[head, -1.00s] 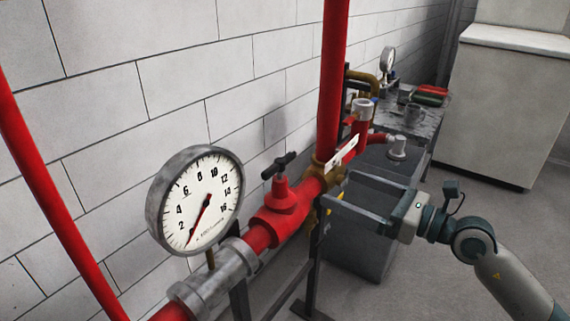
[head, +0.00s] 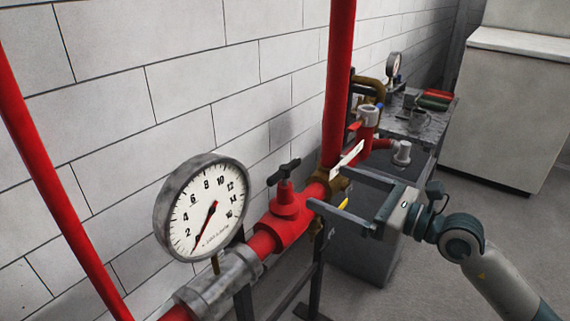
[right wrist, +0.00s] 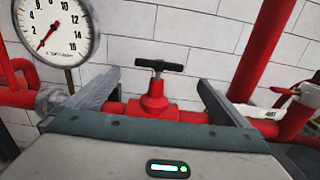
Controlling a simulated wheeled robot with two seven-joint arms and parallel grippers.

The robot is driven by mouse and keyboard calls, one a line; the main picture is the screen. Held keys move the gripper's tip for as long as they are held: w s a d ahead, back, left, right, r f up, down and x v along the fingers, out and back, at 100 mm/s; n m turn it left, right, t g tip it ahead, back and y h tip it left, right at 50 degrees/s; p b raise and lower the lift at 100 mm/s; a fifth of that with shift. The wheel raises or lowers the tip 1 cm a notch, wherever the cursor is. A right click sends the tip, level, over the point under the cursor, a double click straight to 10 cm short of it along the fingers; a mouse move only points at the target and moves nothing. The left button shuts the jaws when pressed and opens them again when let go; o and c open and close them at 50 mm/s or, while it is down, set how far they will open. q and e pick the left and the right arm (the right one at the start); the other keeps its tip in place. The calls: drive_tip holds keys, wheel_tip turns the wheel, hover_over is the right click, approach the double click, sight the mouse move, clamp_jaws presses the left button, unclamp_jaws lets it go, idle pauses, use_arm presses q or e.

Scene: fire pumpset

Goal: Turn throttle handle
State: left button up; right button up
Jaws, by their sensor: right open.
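A black T-shaped handle (head: 284,172) tops a red valve body (head: 288,205) on the red horizontal pipe. The handle (right wrist: 160,66) and valve (right wrist: 155,100) also show in the right wrist view, between my fingers and beyond them. My right gripper (head: 325,187) is open and empty, to the right of the valve in the head view, its fingers pointing toward the pipe. In the right wrist view my gripper (right wrist: 159,80) has its fingers apart on either side of the handle; I see no contact. A white lever (head: 348,160) sits by the vertical pipe, just beyond the fingers.
A large round gauge (head: 205,210) stands left of the valve. A thick red vertical pipe (head: 338,90) rises behind the gripper. A grey bench (head: 420,128) with small items and a white cabinet (head: 515,110) stand further back. A block wall closes the left side.

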sight(288, 169)
drive_tip(key=p+x, duration=0.4)
drive_tip(key=x, duration=0.9)
drive_tip(key=shift+a+r, duration=0.1)
drive_tip(key=shift+w+a, duration=0.2)
drive_tip(key=shift+c, duration=0.3)
drive_tip(key=c, duration=0.7)
